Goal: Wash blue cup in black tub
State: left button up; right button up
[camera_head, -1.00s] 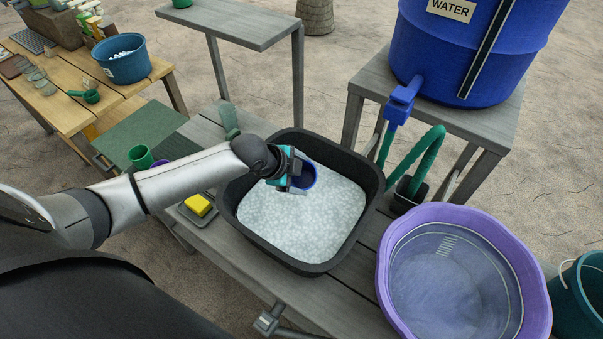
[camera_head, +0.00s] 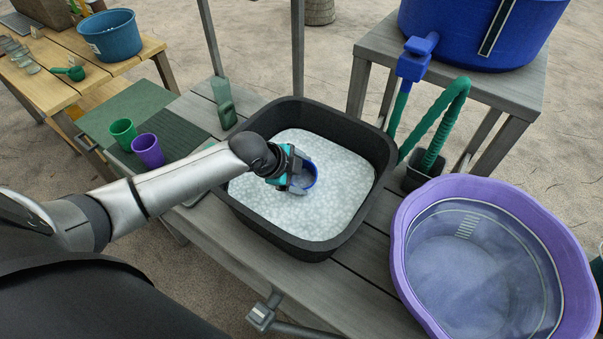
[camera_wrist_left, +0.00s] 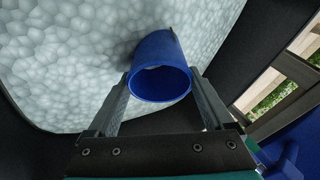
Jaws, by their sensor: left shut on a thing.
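The black tub (camera_head: 262,232) stands on the grey slatted table and holds white, foamy water (camera_head: 330,200). My left gripper (camera_head: 299,178) reaches into the tub from the left and is shut on the blue cup (camera_head: 311,178). In the left wrist view the blue cup (camera_wrist_left: 162,70) lies between the two fingers, its opening facing the camera and its far end against the foam. The foam hides how deep the cup sits. My right gripper is not in view.
A purple basin (camera_head: 400,235) of water stands right of the tub. Green cup (camera_head: 123,133) and purple cup (camera_head: 148,150) stand on the left mat.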

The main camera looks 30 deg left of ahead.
pick_arm(q)
jog(key=shift+f+b, duration=0.45)
jog(key=shift+f, duration=0.3)
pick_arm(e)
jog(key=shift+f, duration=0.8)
pick_arm(q)
jog(key=shift+f, duration=0.55)
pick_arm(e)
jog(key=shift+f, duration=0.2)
pick_arm(q)
jog(key=shift+r+p, duration=0.15)
jog(key=shift+p, duration=0.15)
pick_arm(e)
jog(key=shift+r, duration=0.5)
pick_arm(q)
jog(key=shift+a, duration=0.1)
